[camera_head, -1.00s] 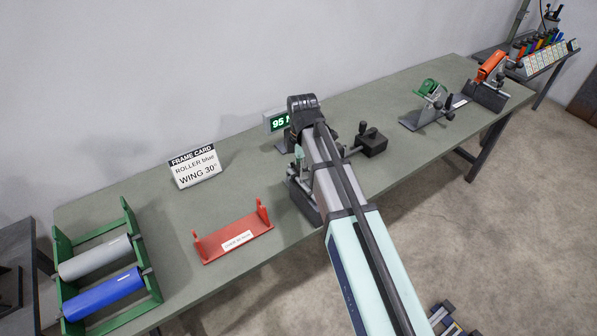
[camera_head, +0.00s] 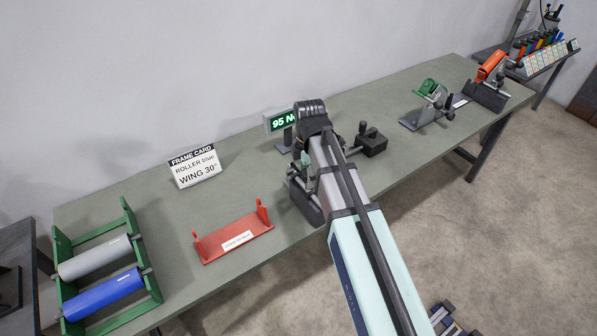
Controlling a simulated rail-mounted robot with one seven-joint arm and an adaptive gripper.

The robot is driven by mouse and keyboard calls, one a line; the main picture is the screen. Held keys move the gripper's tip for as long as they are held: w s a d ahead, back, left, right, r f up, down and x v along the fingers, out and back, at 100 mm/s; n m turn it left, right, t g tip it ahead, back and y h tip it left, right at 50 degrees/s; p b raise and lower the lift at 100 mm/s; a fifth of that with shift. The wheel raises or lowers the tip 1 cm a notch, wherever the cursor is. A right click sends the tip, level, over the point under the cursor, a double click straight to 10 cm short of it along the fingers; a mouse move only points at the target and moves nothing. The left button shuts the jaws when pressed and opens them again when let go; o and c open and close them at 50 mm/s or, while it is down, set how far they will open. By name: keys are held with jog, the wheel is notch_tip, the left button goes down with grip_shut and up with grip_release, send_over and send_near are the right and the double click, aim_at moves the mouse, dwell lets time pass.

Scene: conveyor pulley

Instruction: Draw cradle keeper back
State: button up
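A dark fixture (camera_head: 307,205) with grey and pale-green upper parts stands near the table's front edge, partly hidden by my forearm. It may be the cradle, but I cannot make out its keeper. A dark block with a knobbed lever (camera_head: 372,142) stands just right of my arm; I cannot tell if it belongs to the same device. My arm reaches over the fixture, and its wrist end is above and behind it. My gripper is hidden behind the arm, so its fingers and any contact do not show.
A lit display (camera_head: 281,121) and a frame card (camera_head: 195,166) stand at the back. A red bracket (camera_head: 233,238) and a green rack (camera_head: 148,262) with grey and blue rollers are left. Green (camera_head: 428,105) and orange (camera_head: 490,75) devices are right.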

jog(key=shift+r, duration=0.15)
jog(key=shift+r+p, duration=2.5)
jog(key=shift+r, duration=0.85)
